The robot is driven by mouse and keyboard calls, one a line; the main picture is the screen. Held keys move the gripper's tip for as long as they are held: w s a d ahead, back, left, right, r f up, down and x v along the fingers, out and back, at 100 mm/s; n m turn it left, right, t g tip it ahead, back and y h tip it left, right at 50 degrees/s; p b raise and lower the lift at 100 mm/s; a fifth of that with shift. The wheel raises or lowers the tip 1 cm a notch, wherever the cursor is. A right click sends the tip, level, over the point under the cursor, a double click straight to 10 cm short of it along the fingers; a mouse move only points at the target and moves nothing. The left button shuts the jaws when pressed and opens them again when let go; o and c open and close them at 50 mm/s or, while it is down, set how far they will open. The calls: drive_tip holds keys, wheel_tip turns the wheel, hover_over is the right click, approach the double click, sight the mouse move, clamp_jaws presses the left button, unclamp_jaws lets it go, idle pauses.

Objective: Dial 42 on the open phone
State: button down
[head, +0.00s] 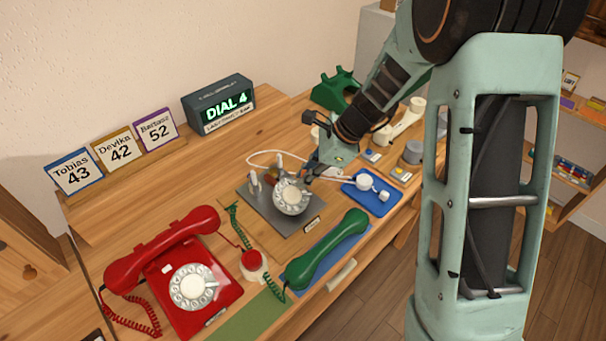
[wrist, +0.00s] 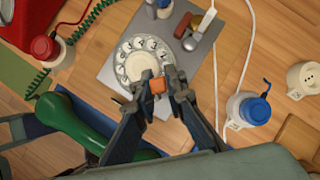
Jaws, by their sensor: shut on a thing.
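The open phone is a grey plate (head: 262,209) with a white rotary dial (head: 292,197) and small upright parts at its back. The dial also shows in the wrist view (wrist: 138,62), with its number holes around the rim. My gripper (head: 309,172) is just right of the dial in the head view. In the wrist view my gripper (wrist: 164,88) is shut on a small orange block (wrist: 158,86), held over the dial's edge. I cannot tell whether the block touches the dial.
A red phone (head: 188,268) with its handset on stands front left. A green handset (head: 325,248) lies in front of the open phone. A blue tray (head: 360,201) with white parts is to the right. Name cards (head: 116,149) and a green phone (head: 335,88) stand behind.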

drive_tip(key=shift+s+d+f+b, duration=0.25)
drive_tip(key=shift+s+f+b, duration=0.05)
drive_tip(key=shift+s, duration=0.1)
drive_tip(key=shift+s+d+r+p, duration=0.15)
drive_tip(key=shift+r+p, duration=0.25)
drive_tip(key=shift+r, duration=0.05)
drive_tip(key=shift+s+d+r+p, duration=0.1)
drive_tip(key=shift+d+r+p, duration=0.05)
drive_tip(key=shift+r+p, duration=0.25)
drive_tip(key=shift+r, duration=0.1)
wheel_tip(320, 180, up, 6)
drive_tip(key=s+d+p, duration=0.2)
drive_tip(key=p, duration=0.3)
drive_tip(key=shift+r, duration=0.15)
drive_tip(key=shift+d, duration=0.1)
